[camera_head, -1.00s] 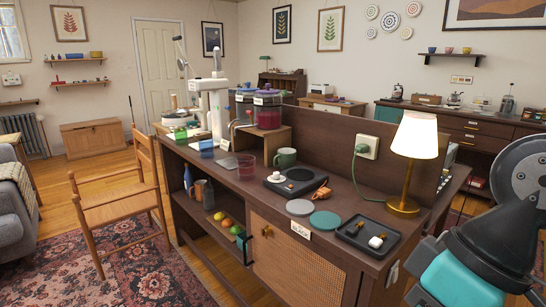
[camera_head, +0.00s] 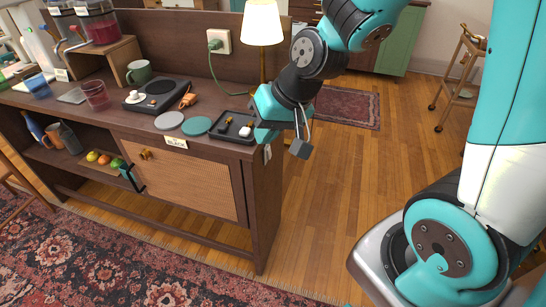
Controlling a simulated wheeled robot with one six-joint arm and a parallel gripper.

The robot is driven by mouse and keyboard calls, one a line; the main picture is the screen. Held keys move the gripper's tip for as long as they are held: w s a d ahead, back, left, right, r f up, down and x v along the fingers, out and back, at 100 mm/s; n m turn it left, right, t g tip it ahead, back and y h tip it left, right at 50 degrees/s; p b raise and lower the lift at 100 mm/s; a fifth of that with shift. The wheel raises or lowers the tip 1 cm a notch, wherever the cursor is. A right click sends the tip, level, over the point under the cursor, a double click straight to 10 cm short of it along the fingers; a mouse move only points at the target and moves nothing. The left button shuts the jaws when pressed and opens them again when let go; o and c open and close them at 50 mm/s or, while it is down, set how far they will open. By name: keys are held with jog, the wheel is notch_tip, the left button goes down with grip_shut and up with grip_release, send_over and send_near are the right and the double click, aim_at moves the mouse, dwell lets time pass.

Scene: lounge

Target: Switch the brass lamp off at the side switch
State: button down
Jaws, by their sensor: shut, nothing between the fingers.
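The brass lamp (camera_head: 262,22) stands at the right end of the sideboard, and its shade glows bright. A small pale switch plate (camera_head: 267,153) is on the sideboard's right end face, just below the top edge. I cannot tell whether the fingertips touch the plate.
A black tray (camera_head: 216,134) with small items lies on the sideboard top (camera_head: 120,112) near my gripper. A green plug with a cord sits in the wall socket (camera_head: 219,41). Two round coasters (camera_head: 196,125) lie left of the tray. The wooden floor (camera_head: 335,190) to the right is clear.

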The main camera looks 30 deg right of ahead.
aim_at(269, 153)
jog(key=w+d+f+m+t+h+b, duration=0.1)
jog(key=w+d+f+m+h, duration=0.2)
jog(key=d+f, duration=0.4)
jog(key=w+d+f+m+t+h+b, duration=0.1)
jog(key=w+d+f+m+t+b, duration=0.2)
jog(key=d+f, duration=0.45)
jog(key=w+a+f+m+g+p, duration=0.1)
jog(key=w+a+f, duration=0.1)
jog(key=w+f, duration=0.6)
jog(key=shift+w+a+f+p, duration=0.25)
jog(key=shift+w+a+p, duration=0.05)
jog(key=shift+w, duration=0.1)
jog(key=shift+a, duration=0.1)
